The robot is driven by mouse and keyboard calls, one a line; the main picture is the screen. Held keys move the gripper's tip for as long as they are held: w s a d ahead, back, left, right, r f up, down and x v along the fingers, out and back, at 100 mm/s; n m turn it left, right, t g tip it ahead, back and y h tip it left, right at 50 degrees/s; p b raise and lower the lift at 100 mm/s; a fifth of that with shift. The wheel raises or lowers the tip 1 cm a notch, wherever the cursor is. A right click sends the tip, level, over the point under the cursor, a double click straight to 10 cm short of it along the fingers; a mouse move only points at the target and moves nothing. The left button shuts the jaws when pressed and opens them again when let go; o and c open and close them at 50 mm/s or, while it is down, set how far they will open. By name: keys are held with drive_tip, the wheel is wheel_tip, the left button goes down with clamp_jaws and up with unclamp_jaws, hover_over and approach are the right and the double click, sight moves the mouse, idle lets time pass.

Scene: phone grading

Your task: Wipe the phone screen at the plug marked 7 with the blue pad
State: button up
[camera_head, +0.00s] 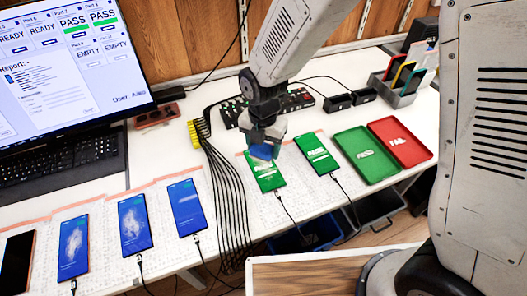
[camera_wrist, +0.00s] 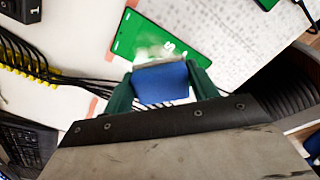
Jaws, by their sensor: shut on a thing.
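My gripper (camera_head: 262,136) is shut on the blue pad (camera_head: 263,152). In the wrist view the blue pad (camera_wrist: 161,83) sits between the two green fingers. The pad is over the upper part of a green-screened phone (camera_head: 268,180), which also shows in the wrist view (camera_wrist: 180,36). Whether the pad touches the screen, I cannot tell. A pale smear and white lettering show on that screen. A second green phone (camera_head: 317,154) lies to its right. Plug numbers are too small to read in the head view.
Several blue-screened phones lie to the left, two with whitish smears (camera_head: 74,247) (camera_head: 134,224). Black cables (camera_head: 225,190) bundle left of my gripper. A green tray (camera_head: 366,153) and a red tray (camera_head: 400,142) are at the right. A monitor (camera_head: 70,60) and keyboard (camera_head: 60,162) stand at the left.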

drive_tip(key=shift+r, duration=1.3)
